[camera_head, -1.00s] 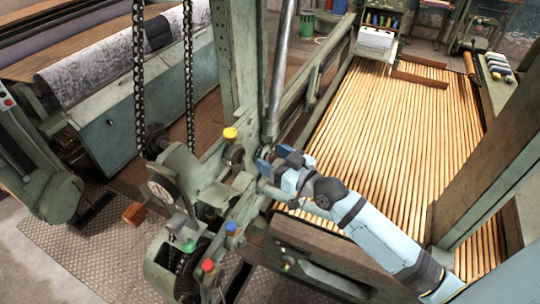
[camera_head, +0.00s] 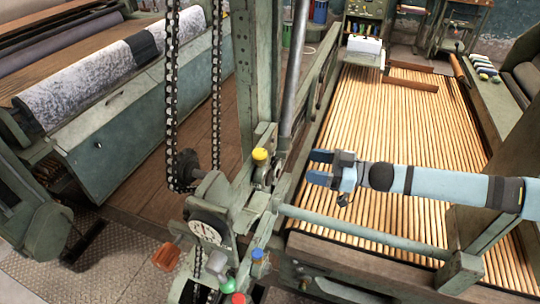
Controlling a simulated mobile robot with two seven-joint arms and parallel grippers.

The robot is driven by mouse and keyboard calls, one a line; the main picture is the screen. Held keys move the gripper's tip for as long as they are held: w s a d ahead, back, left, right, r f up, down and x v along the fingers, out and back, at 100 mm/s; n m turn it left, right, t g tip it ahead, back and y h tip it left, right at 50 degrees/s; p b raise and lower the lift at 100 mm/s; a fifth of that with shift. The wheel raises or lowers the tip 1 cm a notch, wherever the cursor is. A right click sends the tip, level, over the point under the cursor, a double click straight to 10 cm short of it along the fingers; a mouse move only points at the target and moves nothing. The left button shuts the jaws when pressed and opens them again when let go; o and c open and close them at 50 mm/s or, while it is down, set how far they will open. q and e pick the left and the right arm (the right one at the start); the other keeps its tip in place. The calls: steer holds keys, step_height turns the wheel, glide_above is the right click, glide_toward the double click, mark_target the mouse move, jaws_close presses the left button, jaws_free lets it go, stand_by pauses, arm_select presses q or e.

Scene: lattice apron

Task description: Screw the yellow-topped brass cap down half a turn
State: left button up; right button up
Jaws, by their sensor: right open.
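My right arm comes in from the right above the slatted bed. My left gripper is not in view.
A blue cap (camera_head: 257,254), a green cap (camera_head: 228,285) and a red cap (camera_head: 238,298) sit lower on the machine. A dial (camera_head: 208,228) and hanging chains (camera_head: 171,100) are to the left. A steel rod (camera_head: 296,70) rises behind the yellow cap. The slatted bed (camera_head: 400,120) lies right.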

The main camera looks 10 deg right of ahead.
mark_target(268, 167)
steer(key=p+x, duration=0.1)
steer(key=x, duration=0.7)
steer(key=p+x, duration=0.1)
steer(key=x, duration=0.3)
steer(key=shift+w+a+f+p, duration=0.15)
steer(key=shift+w+f+p, duration=0.05)
steer(key=shift+f+p, duration=0.15)
steer(key=c, duration=0.9)
